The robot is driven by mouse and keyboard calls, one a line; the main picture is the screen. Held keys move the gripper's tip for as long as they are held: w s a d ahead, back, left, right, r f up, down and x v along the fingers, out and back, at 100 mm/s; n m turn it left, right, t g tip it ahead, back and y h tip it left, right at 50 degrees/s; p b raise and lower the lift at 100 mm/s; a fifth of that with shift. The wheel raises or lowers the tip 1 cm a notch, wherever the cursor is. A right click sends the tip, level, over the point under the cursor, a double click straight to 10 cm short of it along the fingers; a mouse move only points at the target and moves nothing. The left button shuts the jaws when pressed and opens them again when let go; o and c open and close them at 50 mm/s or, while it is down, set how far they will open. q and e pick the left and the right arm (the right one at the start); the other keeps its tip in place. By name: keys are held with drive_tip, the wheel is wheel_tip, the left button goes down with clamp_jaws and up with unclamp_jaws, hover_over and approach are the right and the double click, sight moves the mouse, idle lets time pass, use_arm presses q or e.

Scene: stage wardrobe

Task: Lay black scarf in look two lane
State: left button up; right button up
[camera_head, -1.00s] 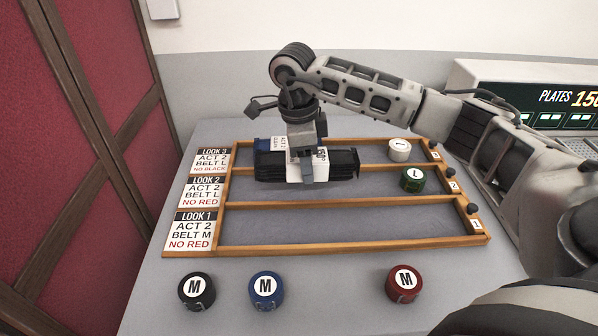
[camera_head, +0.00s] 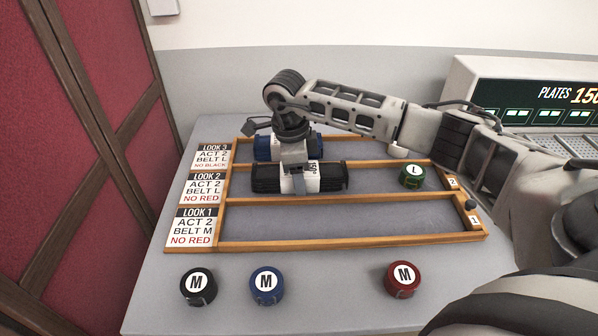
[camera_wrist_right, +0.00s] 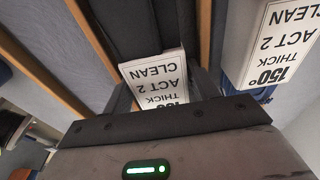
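The black scarf (camera_head: 265,182) is a dark roll with a white label band (camera_head: 313,180). It lies lengthwise over the left part of the look two lane (camera_head: 375,184), low between its wooden rails; I cannot tell whether it touches the lane floor. My right gripper (camera_head: 298,178) points down at the label, a grey finger against its near face, shut on the scarf. In the right wrist view the black scarf (camera_wrist_right: 140,35) and its label (camera_wrist_right: 158,80) are close in front of the gripper. My left gripper is out of view.
A blue scarf (camera_head: 262,148) lies behind in the look three lane. A green L belt (camera_head: 412,176) sits at the right of look two. The look one lane (camera_head: 340,222) is empty. Black (camera_head: 197,287), blue (camera_head: 266,287) and red (camera_head: 403,280) M belts stand in front.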

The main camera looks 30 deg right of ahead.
drive_tip(key=shift+r, duration=0.1)
wheel_tip(320, 180, up, 12)
drive_tip(key=a+b, duration=0.1)
drive_tip(key=shift+w+a, duration=0.15)
drive_tip(key=shift+w, duration=0.25)
